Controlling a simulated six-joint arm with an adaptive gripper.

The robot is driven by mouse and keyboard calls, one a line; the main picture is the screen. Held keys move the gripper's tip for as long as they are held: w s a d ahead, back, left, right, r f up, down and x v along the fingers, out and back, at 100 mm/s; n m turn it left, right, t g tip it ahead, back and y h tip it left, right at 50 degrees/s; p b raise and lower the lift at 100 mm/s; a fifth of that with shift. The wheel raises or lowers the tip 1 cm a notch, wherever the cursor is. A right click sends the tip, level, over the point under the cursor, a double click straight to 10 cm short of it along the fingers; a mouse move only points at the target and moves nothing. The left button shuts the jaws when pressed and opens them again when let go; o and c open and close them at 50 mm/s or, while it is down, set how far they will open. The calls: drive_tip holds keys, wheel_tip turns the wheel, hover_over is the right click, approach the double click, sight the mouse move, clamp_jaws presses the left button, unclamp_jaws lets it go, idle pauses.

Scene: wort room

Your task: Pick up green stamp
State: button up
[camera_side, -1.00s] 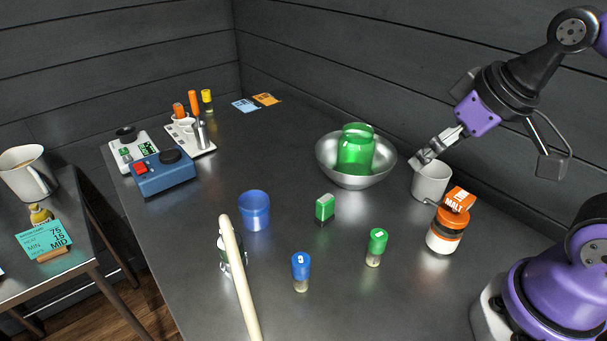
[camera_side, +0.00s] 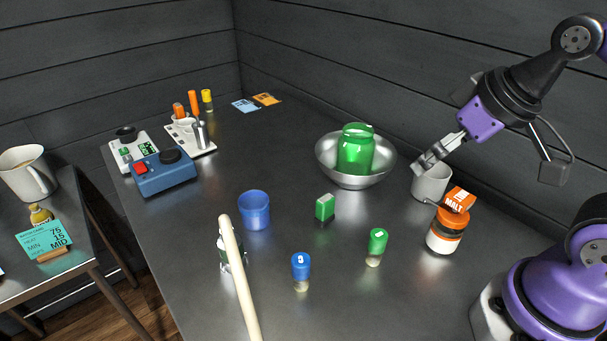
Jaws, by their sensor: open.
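A small green block (camera_side: 325,207) with a pale top edge, which looks like the green stamp, stands on the dark table near the middle. A green-capped vial (camera_side: 377,246) stands apart, to its right and nearer the camera. My gripper (camera_side: 421,168) is open and empty at the right, raised beside the metal bowl. In the picture its fingertips overlap the rim of a white mug (camera_side: 431,185); I cannot tell whether they touch. My gripper is well apart from the green block.
A metal bowl (camera_side: 335,172) holds a green jar (camera_side: 356,150). An orange-lidded malt jar (camera_side: 446,232) stands right. A blue cup (camera_side: 254,210), blue-capped vial (camera_side: 301,270) and pale rod (camera_side: 240,285) are nearer left. A blue device (camera_side: 164,175) sits far left. Table around the green block is clear.

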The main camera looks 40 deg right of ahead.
drive_tip(key=shift+c, duration=0.4)
drive_tip(key=c, duration=0.3)
drive_tip(key=n+g, duration=0.1)
drive_tip(key=g, duration=0.4)
approach(326, 199)
drive_tip(key=shift+w+d+f, duration=0.2)
drive_tip(key=shift+d, duration=0.2)
drive_tip(key=shift+w+a+f+g, duration=0.1)
drive_tip(key=shift+w+f+g, duration=0.05)
drive_tip(key=shift+f+g, duration=0.2)
wheel_tip(326, 199, down, 5)
drive_tip(key=shift+r, duration=0.15)
drive_tip(key=shift+a+f, duration=0.15)
drive_tip(key=shift+f, duration=1.2)
drive_tip(key=shift+a+f, duration=0.15)
drive_tip(key=shift+f, duration=1.2)
